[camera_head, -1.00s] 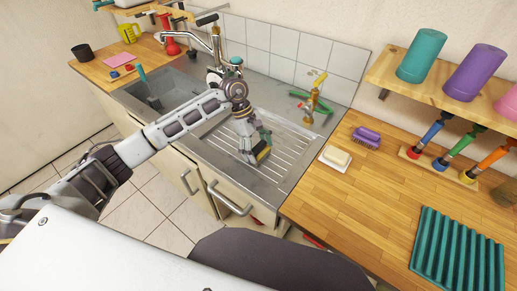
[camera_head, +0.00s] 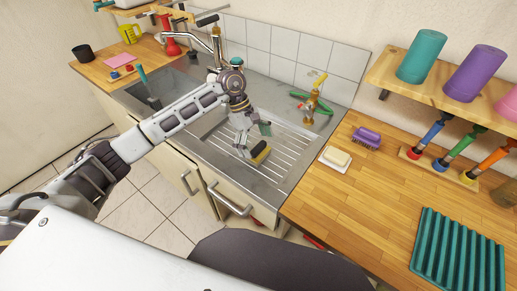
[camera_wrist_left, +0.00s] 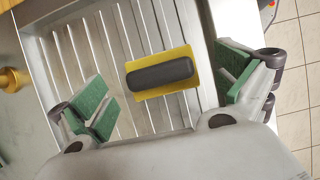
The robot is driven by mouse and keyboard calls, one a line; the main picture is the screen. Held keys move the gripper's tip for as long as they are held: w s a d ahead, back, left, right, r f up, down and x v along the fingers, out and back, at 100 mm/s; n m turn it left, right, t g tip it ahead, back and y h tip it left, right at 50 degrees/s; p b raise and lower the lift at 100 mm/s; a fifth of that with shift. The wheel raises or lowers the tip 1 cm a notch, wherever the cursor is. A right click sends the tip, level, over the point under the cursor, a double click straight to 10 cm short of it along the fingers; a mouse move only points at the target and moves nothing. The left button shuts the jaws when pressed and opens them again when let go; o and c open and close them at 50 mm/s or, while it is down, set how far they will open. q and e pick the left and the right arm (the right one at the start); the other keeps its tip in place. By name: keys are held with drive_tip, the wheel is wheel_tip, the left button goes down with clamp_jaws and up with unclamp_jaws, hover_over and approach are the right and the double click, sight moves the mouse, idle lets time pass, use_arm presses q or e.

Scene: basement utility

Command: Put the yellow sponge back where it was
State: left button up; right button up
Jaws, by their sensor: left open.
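The yellow sponge (camera_wrist_left: 180,91) has a dark grey block on its top. It lies on the ribbed metal drainboard (camera_wrist_left: 115,30) of the sink unit. In the head view the sponge (camera_head: 261,155) shows just under my left gripper (camera_head: 252,143). My left gripper is open; in the left wrist view its green-padded fingers (camera_wrist_left: 163,92) stand apart on either side of the sponge, with gaps to it. My right gripper is not in view.
The brass tap with green handles (camera_head: 312,105) stands behind the drainboard. Right of it, a soap on a white dish (camera_head: 336,158) and a purple brush (camera_head: 366,137) sit on the wooden counter (camera_head: 350,215). The sink basin (camera_head: 160,95) is to the left.

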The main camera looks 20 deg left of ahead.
use_arm(q)
drive_tip(key=b+v, duration=0.1)
drive_tip(key=v, duration=0.8)
drive_tip(key=shift+r, duration=0.35)
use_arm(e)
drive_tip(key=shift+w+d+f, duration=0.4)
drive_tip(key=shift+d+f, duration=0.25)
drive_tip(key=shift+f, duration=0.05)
use_arm(q)
drive_tip(key=shift+a, duration=0.15)
drive_tip(key=shift+w, duration=0.1)
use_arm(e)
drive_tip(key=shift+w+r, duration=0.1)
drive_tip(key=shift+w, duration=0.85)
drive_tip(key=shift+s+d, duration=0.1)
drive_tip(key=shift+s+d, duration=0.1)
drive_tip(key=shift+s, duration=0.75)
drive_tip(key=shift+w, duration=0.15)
